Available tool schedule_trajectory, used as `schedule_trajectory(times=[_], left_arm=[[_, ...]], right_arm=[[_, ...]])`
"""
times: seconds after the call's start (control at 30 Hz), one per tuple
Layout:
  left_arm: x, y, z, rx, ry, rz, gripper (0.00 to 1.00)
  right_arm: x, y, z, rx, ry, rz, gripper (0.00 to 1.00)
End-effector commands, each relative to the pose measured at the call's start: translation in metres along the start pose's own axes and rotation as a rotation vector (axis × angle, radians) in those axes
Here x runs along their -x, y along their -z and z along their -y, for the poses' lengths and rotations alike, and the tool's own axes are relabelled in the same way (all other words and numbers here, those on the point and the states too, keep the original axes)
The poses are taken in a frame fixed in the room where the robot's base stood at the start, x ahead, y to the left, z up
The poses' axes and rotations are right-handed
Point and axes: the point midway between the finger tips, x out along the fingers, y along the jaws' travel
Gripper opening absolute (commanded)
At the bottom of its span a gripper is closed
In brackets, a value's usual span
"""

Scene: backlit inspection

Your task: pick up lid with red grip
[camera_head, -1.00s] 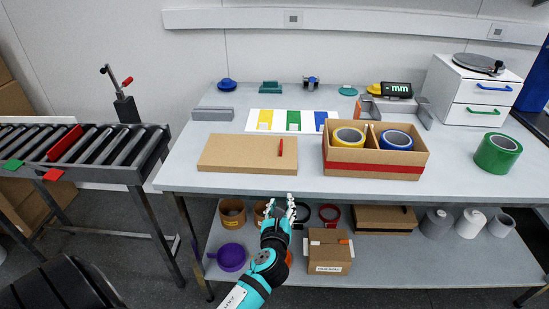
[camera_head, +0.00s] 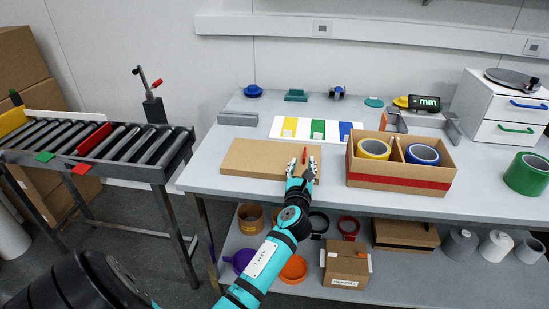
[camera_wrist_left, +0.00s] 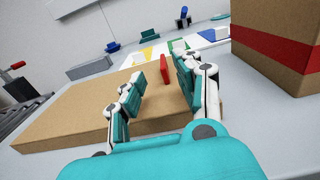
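The lid is a flat brown cardboard panel (camera_head: 252,158) lying on the table, with a small upright red grip (camera_head: 305,154) near its right end. My left gripper (camera_head: 302,168) is at the lid's front right part, just in front of the red grip. In the left wrist view the lid (camera_wrist_left: 70,118) spreads below and beyond the fingers, and the red grip (camera_wrist_left: 165,69) shows in the gap between the open fingers (camera_wrist_left: 158,82), a little beyond them. Nothing is held. My right gripper is not in view.
A divided cardboard box (camera_head: 400,180) with yellow and blue tape rolls stands right of the lid; its side looms at the right in the wrist view. A grey block (camera_head: 238,119) and a colour-marked white sheet (camera_head: 302,135) lie behind. A roller conveyor (camera_head: 90,150) stands left.

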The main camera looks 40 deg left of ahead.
Motion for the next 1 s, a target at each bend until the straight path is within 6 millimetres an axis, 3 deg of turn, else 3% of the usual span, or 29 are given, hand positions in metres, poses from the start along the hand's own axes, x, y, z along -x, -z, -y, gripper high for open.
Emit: schedule_trajectory(times=[0.27,0.53,0.83,1.0], left_arm=[[-0.022,0.002,0.001,0.002,0.000,-0.001,0.35],[-0.060,0.004,0.003,0.001,0.001,0.000,0.35],[-0.065,0.004,0.003,0.000,0.001,-0.001,0.35],[-0.065,0.004,0.003,0.000,0.001,-0.001,0.14]], right_arm=[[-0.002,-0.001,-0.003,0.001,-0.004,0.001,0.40],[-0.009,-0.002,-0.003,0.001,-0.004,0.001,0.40],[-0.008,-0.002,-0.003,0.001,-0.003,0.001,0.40],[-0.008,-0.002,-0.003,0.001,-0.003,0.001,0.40]])
